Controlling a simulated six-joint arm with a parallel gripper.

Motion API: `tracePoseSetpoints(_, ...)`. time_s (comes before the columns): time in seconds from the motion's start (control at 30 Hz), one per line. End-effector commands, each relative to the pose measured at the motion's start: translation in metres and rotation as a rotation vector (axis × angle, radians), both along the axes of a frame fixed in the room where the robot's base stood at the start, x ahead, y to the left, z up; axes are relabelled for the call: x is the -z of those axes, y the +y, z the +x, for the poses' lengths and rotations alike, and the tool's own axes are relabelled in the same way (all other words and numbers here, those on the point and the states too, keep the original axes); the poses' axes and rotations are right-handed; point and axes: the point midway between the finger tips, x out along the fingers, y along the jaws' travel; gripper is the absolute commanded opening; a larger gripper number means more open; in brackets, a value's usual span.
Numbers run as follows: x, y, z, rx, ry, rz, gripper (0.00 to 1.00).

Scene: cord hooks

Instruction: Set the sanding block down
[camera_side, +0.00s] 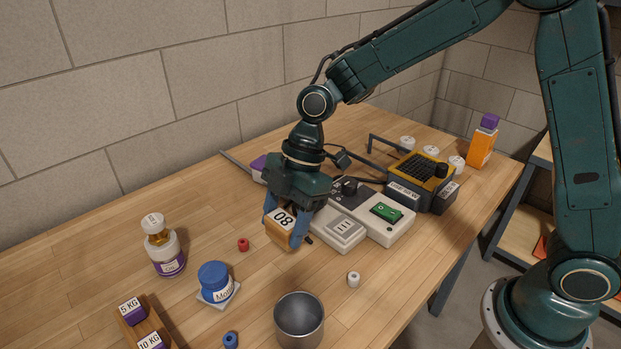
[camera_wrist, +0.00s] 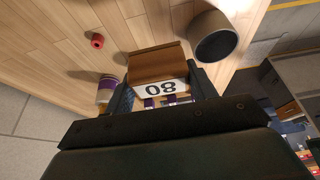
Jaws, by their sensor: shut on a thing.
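The sanding block (camera_side: 284,229) is tan-brown with a white label marked 80. My gripper (camera_side: 287,222) is shut on it, with a blue finger on each side. The block is held tilted, close over the wooden table (camera_side: 200,235), just left of the white and grey devices. I cannot tell whether its lower edge touches the table. In the wrist view the block (camera_wrist: 158,66) sits between the fingers of my gripper (camera_wrist: 160,95), its label towards the camera.
A grey cup (camera_side: 299,320), a blue jar (camera_side: 214,281), a bottle (camera_side: 164,247) and a red spool (camera_side: 243,244) stand around the block. The white device (camera_side: 340,228) is close on its right. Bare wood lies between the red spool and the cup.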

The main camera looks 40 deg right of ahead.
Motion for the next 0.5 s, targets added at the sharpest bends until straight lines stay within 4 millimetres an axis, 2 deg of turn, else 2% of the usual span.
tracePoseSetpoints(0.1,0.024,0.000,-0.001,-0.001,0.004,0.000,0.31)
tracePoseSetpoints(0.23,0.046,0.000,0.000,-0.001,0.004,0.000,0.31)
tracePoseSetpoints(0.4,0.063,0.000,0.000,0.000,0.001,0.001,0.31)
tracePoseSetpoints(0.5,0.066,0.000,0.000,-0.001,0.000,0.001,0.31)
